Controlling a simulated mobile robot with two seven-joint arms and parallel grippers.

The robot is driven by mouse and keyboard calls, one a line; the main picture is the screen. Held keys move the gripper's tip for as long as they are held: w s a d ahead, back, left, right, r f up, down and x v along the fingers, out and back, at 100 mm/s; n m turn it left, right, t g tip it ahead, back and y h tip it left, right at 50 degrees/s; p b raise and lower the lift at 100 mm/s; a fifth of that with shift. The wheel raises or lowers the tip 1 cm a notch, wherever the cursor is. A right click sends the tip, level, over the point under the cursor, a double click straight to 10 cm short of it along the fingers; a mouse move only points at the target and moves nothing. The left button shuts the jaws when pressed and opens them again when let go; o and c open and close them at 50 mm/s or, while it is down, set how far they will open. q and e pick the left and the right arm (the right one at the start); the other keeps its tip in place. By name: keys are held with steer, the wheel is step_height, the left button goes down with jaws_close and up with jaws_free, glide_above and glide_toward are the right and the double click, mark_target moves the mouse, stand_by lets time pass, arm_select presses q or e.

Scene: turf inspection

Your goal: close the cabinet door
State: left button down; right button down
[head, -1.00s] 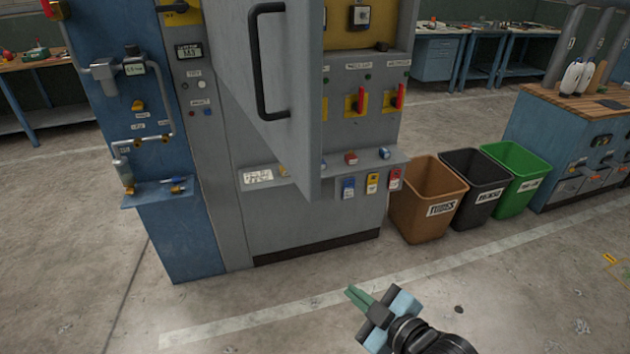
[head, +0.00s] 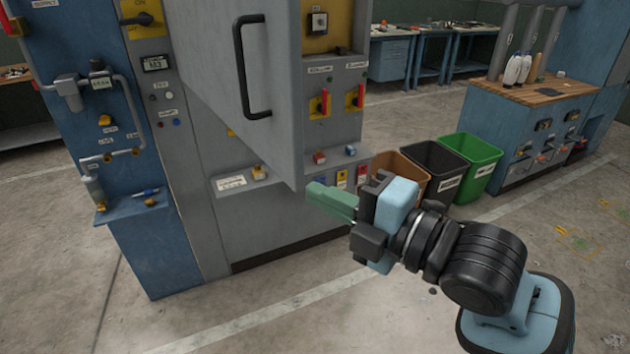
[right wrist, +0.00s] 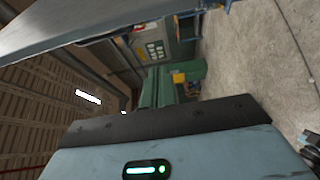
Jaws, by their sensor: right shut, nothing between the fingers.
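The grey cabinet door (head: 215,75) stands open in the head view, swung out toward me, with a black bar handle (head: 242,70) on its face. The grey cabinet (head: 225,215) behind it shows red switches on its inner panel. My right gripper (head: 318,198), with green fingers, is shut and empty just below and right of the door's lower outer corner. I cannot tell whether it touches the door. In the right wrist view the closed green fingers (right wrist: 160,88) point ahead, and a grey slab edge, probably the door (right wrist: 100,25), crosses the top left. My left gripper is not in view.
Brown, black (head: 432,165) and green (head: 475,160) bins stand right of the cabinet, the brown bin (head: 400,165) partly behind my gripper. A blue panel with pipes (head: 95,110) adjoins the cabinet's left. A wood-topped blue bench (head: 530,92) is at right. The front floor is clear.

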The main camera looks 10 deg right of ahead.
mark_target(297, 166)
steer(key=x, duration=1)
steer(key=shift+w+d+f, duration=0.1)
steer(key=shift+w+d, duration=0.1)
steer(key=shift+d, duration=0.45)
steer(key=shift+w+d+r, duration=0.1)
steer(key=shift+w+d, duration=0.15)
steer(key=shift+d, duration=0.4)
steer(key=shift+w+d+f, duration=0.1)
steer(key=shift+w+d, duration=0.1)
steer(key=shift+d, duration=0.45)
steer(key=shift+d, duration=0.1)
